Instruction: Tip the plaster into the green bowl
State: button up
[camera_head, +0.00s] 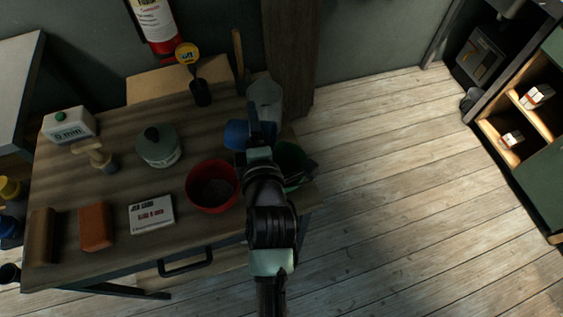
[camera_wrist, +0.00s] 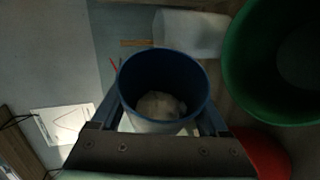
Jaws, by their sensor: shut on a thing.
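My gripper (camera_head: 255,138) is shut on a blue cup (camera_head: 236,133), which is above the right end of the table. In the wrist view the blue cup (camera_wrist: 133,73) shows between the fingers, its mouth facing the camera, with a pale lump of plaster (camera_wrist: 160,106) inside. How far the cup is tilted I cannot tell. The green bowl (camera_head: 291,158) is at the table's right edge, partly hidden by my arm; in the wrist view the green bowl (camera_wrist: 236,70) is to the right of the cup, apart from it. No plaster shows in its visible part.
A red bowl (camera_head: 212,201) stands close left of my arm. A pale container (camera_head: 266,93) stands behind the cup. A lidded grey-green pot (camera_head: 158,149), a white box (camera_head: 151,215), an orange block (camera_head: 95,227) and a brush (camera_head: 97,156) occupy the table's left. The floor at right is clear.

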jog(key=shift+d+f+b, duration=0.1)
jog(key=shift+f+b, duration=0.25)
jog(key=shift+b, duration=0.25)
jog(key=shift+d+f+m+t+y+b, duration=0.25)
jog(key=shift+f+m+y+b, duration=0.4)
jog(key=shift+b, duration=1.5)
jog(key=shift+s+d+r+m+t+y+b, duration=0.1)
jog(key=shift+d+r+m+t+y+b, duration=0.25)
jog(key=shift+m+b, duration=0.85)
jog(key=shift+s+d+r+m+t+b, duration=0.15)
jog(key=shift+r+m+t+b, duration=0.3)
jog(key=shift+b, duration=1.4)
dwell(0.7)
jog(key=shift+w+r+p, duration=0.1)
jog(key=shift+p, duration=0.4)
jog(key=shift+a+f+n, duration=0.1)
jog(key=shift+f+n, duration=0.1)
jog(key=shift+n, duration=0.1)
jog(key=shift+r+b, duration=0.1)
jog(key=shift+b, duration=0.25)
dwell(0.4)
